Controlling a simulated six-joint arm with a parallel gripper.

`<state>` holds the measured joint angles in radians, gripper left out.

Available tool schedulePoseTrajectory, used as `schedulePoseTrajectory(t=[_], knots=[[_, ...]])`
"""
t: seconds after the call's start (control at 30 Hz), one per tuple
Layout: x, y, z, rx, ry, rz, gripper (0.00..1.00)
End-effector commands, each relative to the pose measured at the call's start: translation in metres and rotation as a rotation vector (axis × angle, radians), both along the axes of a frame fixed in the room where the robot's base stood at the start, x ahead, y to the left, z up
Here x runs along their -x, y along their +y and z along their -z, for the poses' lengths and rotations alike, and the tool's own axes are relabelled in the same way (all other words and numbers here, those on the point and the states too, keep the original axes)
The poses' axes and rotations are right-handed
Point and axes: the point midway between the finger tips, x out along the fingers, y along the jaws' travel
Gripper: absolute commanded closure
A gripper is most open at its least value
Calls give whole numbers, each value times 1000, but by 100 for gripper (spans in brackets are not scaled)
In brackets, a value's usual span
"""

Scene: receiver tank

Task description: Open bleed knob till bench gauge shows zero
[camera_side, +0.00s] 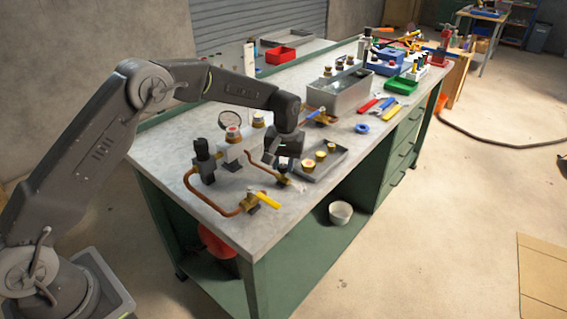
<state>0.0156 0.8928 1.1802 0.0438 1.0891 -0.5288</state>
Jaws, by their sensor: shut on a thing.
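My gripper (277,161) points down over the front part of the bench, with its jaws shut on the small dark bleed knob (282,169). The knob tops a brass fitting (283,181) at the end of a thin copper pipe; the fingers partly hide it. The bench gauge (231,119) is a round pale dial standing at the back of the pipework, left of my wrist. Its needle is too small to read.
A yellow-handled valve (262,200) sits at the front edge on a copper pipe (207,199). A grey tray (327,166) with brass fittings lies close on the right. A metal bin (340,95), a blue ring (362,128) and hand tools (377,105) stand farther back.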

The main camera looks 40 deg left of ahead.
Motion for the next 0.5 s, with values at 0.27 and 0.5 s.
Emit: schedulePoseTrajectory(t=[0.27, 0.5], knots=[[1, 1, 0, 0, 5, -262, 93], [1, 0, 1, 0, 7, -465, 93]])
